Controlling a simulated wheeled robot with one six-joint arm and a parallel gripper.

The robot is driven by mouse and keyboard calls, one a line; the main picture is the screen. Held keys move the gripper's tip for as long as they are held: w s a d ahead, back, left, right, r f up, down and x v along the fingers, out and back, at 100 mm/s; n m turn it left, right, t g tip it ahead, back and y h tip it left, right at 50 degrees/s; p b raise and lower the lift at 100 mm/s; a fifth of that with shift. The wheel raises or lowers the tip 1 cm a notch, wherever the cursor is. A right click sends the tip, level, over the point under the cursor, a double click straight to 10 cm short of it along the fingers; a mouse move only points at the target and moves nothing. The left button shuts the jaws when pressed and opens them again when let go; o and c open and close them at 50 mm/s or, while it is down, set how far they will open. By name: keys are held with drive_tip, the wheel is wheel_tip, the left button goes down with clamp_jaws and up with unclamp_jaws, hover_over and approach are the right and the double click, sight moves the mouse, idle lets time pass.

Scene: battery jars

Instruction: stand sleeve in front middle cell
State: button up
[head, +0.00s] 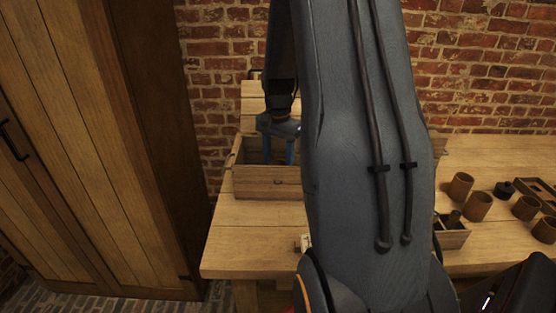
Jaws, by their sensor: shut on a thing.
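A wooden box (262,184) stands on the left part of the table with its lid raised behind it. My gripper (279,154) points down into this box, its two blue fingers apart with their tips behind the front wall. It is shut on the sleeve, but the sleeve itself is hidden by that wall. The front middle cell and any dividers inside the box are also hidden from this view. My arm covers the box's right part.
Several brown cylinders, one of them here (478,206), stand on the table (490,155) at the right. Near them are a black round piece (503,190), a dark tray (536,189) and a small wooden box (454,240). A brick wall is behind, a wooden cabinet (75,150) left.

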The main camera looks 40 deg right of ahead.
drive_tip(key=o, duration=1.3)
wheel_tip(320, 180, up, 13)
drive_tip(key=b, duration=0.2)
drive_tip(key=s+a+f+n, duration=0.4)
drive_tip(key=s+a, duration=0.1)
drive_tip(key=a, duration=0.3)
drive_tip(key=s+a+f+n, duration=0.4)
drive_tip(key=s+a+n, duration=0.1)
drive_tip(key=a, duration=0.4)
drive_tip(key=s+a+f+n, duration=0.4)
drive_tip(key=s+a, duration=0.1)
drive_tip(key=a, duration=0.3)
drive_tip(key=shift+s+a+f+n+t, duration=0.1)
drive_tip(key=shift+a+f+n+t, duration=0.1)
drive_tip(key=shift+f+n+t, duration=0.15)
